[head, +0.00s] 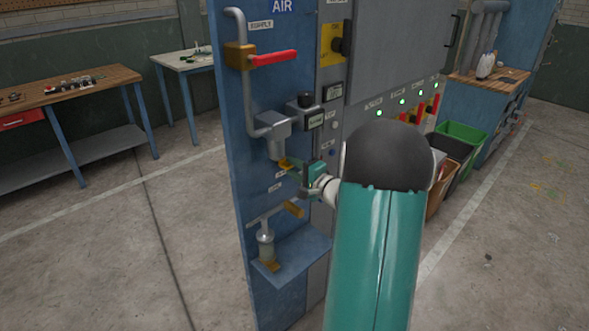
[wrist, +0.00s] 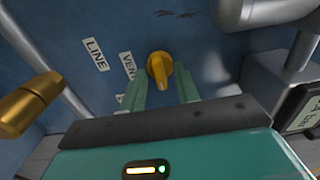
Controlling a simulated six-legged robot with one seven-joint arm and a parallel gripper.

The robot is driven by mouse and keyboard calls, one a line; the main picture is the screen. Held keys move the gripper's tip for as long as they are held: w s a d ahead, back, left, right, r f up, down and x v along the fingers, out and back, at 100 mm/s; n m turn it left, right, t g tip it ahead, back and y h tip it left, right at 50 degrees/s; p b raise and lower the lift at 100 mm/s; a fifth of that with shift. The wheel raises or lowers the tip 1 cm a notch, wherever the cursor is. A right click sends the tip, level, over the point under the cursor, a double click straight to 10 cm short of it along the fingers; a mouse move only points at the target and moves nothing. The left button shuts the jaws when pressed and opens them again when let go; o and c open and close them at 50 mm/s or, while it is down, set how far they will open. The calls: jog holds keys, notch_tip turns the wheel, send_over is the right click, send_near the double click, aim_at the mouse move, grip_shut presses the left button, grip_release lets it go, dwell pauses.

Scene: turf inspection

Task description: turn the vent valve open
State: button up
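The vent valve has a small brass-yellow handle (wrist: 160,68) on the blue panel, beside a label partly readable as "VEN". In the head view the yellow handle (head: 285,163) sits below the grey regulator body and is partly hidden by my gripper. My gripper (head: 303,172) is at the panel, right by the handle. In the wrist view my gripper's (wrist: 162,86) two green fingers are apart, one on each side of the handle. The fingers look open, not closed on it; whether either touches it cannot be told.
A "LINE" label (wrist: 95,54) and another brass handle (wrist: 22,105) lie to the left. A pipe and grey fitting (wrist: 265,12) are close on the right. Floor to the left is clear.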

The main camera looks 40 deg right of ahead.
grip_shut()
jog(key=shift+m, duration=0.5)
jog(key=m, duration=0.6)
jog(key=shift+m, duration=0.3)
jog(key=m, duration=0.5)
jog(key=shift+s, duration=0.1)
jog(key=m, duration=0.5)
jog(key=shift+f, duration=0.1)
jog(key=shift+m, duration=0.3)
